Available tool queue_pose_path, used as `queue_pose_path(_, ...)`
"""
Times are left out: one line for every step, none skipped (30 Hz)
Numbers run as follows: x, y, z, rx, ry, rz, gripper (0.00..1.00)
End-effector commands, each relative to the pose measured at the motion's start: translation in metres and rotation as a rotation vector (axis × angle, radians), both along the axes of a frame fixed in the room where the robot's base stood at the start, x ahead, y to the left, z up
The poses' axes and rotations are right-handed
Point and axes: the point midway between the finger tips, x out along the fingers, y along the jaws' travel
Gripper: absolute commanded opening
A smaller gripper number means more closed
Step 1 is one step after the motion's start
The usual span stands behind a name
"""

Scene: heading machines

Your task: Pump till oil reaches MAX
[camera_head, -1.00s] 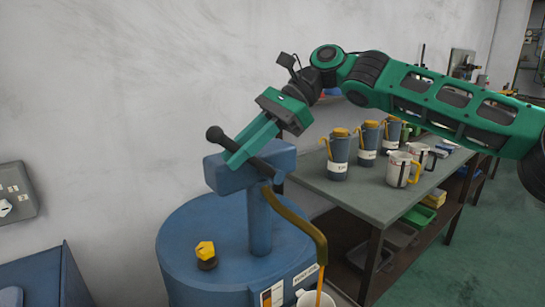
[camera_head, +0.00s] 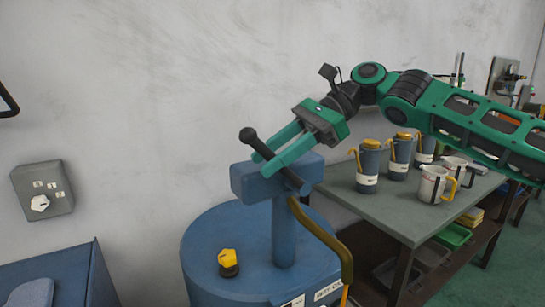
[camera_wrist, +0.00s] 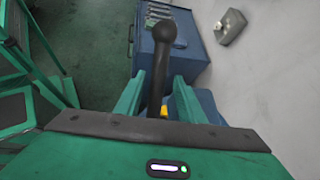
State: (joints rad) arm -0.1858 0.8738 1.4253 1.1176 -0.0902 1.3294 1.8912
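The blue oil drum (camera_head: 205,262) stands by the wall with a blue hand pump (camera_head: 286,235) on top. The pump's dark lever (camera_head: 250,142), with a round knob end, sticks out of the pump head (camera_head: 252,185). In the wrist view the lever (camera_wrist: 160,65) runs between the fingers, with gaps seen on both sides. Any vessel below the spout and the oil level are out of view.
A yellow cap (camera_head: 228,258) sits on the drum top. A grey table (camera_head: 390,214) to the right holds blue cans (camera_head: 369,168) and white jugs (camera_head: 434,182). A switch box (camera_head: 42,188) is on the wall at left, above a blue cabinet (camera_head: 75,280).

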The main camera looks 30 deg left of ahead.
Motion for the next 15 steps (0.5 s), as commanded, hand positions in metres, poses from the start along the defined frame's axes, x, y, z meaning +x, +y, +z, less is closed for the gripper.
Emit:
queue_pose_path(-0.002, 0.000, 0.001, 0.000, -0.001, 0.003, 0.36)
queue_pose_path(-0.002, 0.000, 0.001, 0.001, -0.001, 0.003, 0.36)
queue_pose_path(-0.002, 0.000, 0.001, 0.000, -0.001, 0.004, 0.36)
queue_pose_path(-0.002, 0.000, 0.001, 0.001, -0.001, 0.005, 0.36)
queue_pose_path(-0.002, 0.000, 0.001, 0.001, -0.001, 0.005, 0.36)
queue_pose_path(-0.002, 0.000, 0.002, 0.001, -0.001, 0.005, 0.36)
queue_pose_path(-0.001, -0.001, 0.003, 0.002, -0.002, 0.005, 0.36)
queue_pose_path(0.000, -0.002, 0.004, 0.002, -0.002, 0.004, 0.36)
queue_pose_path(0.003, -0.003, 0.006, 0.003, -0.002, 0.004, 0.36)
queue_pose_path(0.005, -0.005, 0.008, 0.003, -0.003, 0.003, 0.36)
queue_pose_path(0.007, -0.007, 0.010, 0.003, -0.002, 0.004, 0.36)
queue_pose_path(0.012, -0.010, 0.013, 0.003, -0.002, 0.004, 0.36)
queue_pose_path(0.015, -0.012, 0.016, 0.005, -0.002, 0.003, 0.36)
queue_pose_path(0.019, -0.016, 0.018, 0.004, -0.002, 0.004, 0.36)
queue_pose_path(0.025, -0.019, 0.023, 0.004, -0.002, 0.002, 0.36)
